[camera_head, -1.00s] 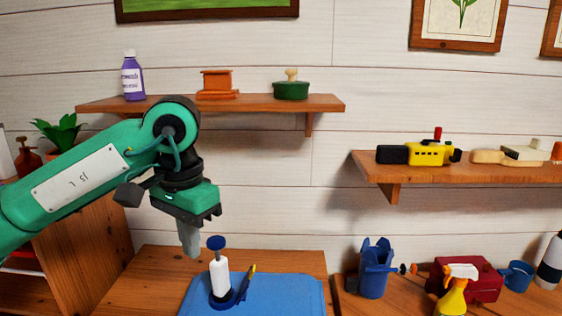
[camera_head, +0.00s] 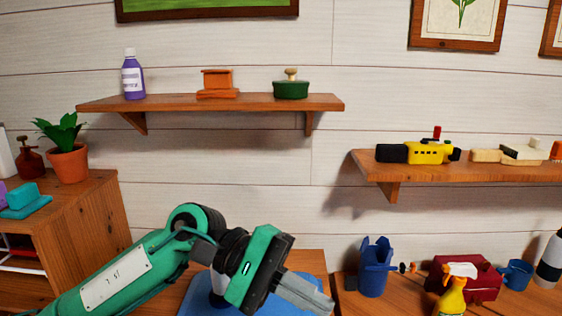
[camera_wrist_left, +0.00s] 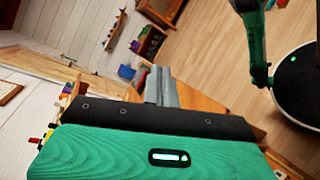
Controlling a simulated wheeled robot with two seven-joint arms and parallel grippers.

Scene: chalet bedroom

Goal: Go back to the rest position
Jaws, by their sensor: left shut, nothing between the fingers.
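My left gripper (camera_head: 312,300) is low in the head view, in front of the blue mat (camera_head: 197,298) on the wooden table. Its grey fingers are shut with nothing between them and point to the right and slightly down. They also show shut in the left wrist view (camera_wrist_left: 160,88). My arm hides most of the mat and whatever stands on it. My right gripper cannot be made out in either view.
The right shelf (camera_head: 480,171) holds a yellow toy (camera_head: 425,152). A blue bin (camera_head: 375,268), dark red box (camera_head: 480,277) and yellow spray bottle (camera_head: 452,298) stand on the right.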

